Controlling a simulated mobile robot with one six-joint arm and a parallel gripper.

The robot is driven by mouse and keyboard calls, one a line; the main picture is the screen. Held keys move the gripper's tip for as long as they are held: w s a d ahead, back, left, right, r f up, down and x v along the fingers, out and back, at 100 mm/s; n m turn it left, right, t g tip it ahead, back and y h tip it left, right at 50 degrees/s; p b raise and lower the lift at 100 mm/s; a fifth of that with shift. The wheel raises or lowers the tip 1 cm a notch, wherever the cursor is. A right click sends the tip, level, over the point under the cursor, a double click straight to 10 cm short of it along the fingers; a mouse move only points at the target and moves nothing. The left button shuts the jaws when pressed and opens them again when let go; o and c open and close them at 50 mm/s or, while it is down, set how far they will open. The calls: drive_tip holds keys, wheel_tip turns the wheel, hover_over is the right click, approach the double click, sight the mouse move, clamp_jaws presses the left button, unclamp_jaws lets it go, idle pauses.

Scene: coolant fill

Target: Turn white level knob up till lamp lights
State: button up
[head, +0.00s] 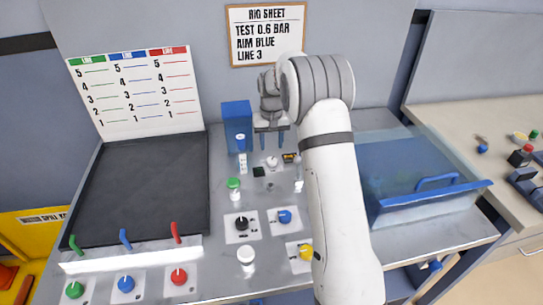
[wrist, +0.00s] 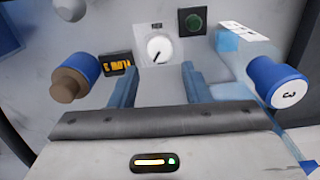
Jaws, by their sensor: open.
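The white level knob (wrist: 160,48) sits on a pale plate in the wrist view, with a dark pointer mark on its face. It also shows in the head view (head: 272,162), just below my gripper. A green lamp (wrist: 193,20) in a dark square housing is beside it and looks dull, not glowing. It is a dark square in the head view (head: 258,172). My gripper (wrist: 160,73) is open, with its two blue-grey fingers apart and nothing between them. The knob lies beyond the fingertips, roughly in line with the gap. I cannot tell the exact distance.
An orange-lettered display (wrist: 117,64) is beside the knob. A blue-and-brown cylinder (wrist: 75,78) and a blue cap marked 3 (wrist: 284,84) flank the fingers. A blue box (head: 237,117) stands behind. A clear blue-handled cover (head: 420,180) is to the right.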

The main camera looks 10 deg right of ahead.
sight(272, 160)
wheel_tip(272, 160, down, 7)
drive_tip(key=shift+r+p, duration=0.15)
drive_tip(key=shift+p, duration=0.4)
drive_tip(key=shift+c, duration=0.5)
